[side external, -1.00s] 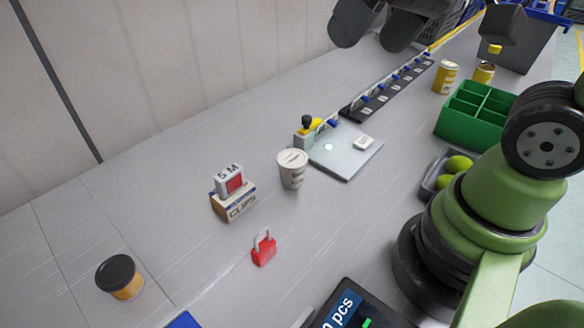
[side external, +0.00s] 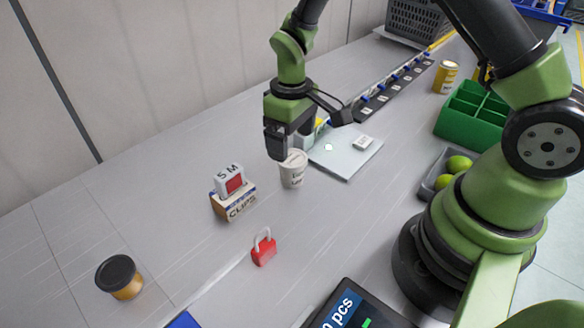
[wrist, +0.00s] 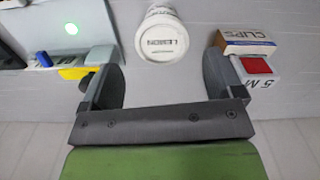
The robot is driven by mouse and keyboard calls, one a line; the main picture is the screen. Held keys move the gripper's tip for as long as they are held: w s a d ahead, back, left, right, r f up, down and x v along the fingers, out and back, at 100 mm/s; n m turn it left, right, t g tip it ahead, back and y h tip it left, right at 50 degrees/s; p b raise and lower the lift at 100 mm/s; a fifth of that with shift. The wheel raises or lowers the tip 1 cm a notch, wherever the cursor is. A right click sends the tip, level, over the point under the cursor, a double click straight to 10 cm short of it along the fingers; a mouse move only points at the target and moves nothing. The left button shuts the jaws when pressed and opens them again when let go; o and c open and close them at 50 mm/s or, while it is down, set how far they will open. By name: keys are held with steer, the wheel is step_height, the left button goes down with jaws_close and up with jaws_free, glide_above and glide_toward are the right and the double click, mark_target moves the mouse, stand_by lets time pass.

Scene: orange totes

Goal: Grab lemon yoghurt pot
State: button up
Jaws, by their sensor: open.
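The lemon yoghurt pot (side external: 293,170) is a white tub standing upright on the grey bench, left of the pale plate. In the wrist view the pot (wrist: 163,38) shows its LEMON label, ahead of the fingertips and roughly midway between them. My gripper (side external: 280,147) is just above and behind the pot in the side view, overlapping its upper left edge. In the wrist view my gripper (wrist: 165,75) is open, with an empty gap between its fingers.
A CLIPS box (side external: 235,203) with a red-and-white 5 M box (side external: 230,181) on it stands left of the pot. A red padlock (side external: 264,248) lies nearer the camera. A pale plate (side external: 347,158) is to the right.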

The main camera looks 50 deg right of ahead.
mark_target(293, 158)
steer(key=f, duration=0.7)
steer(key=shift+s+a, duration=0.15)
steer(key=shift+s, duration=0.1)
steer(key=shift+c, duration=0.3)
steer(key=c, duration=0.9)
steer(key=shift+r, duration=0.1)
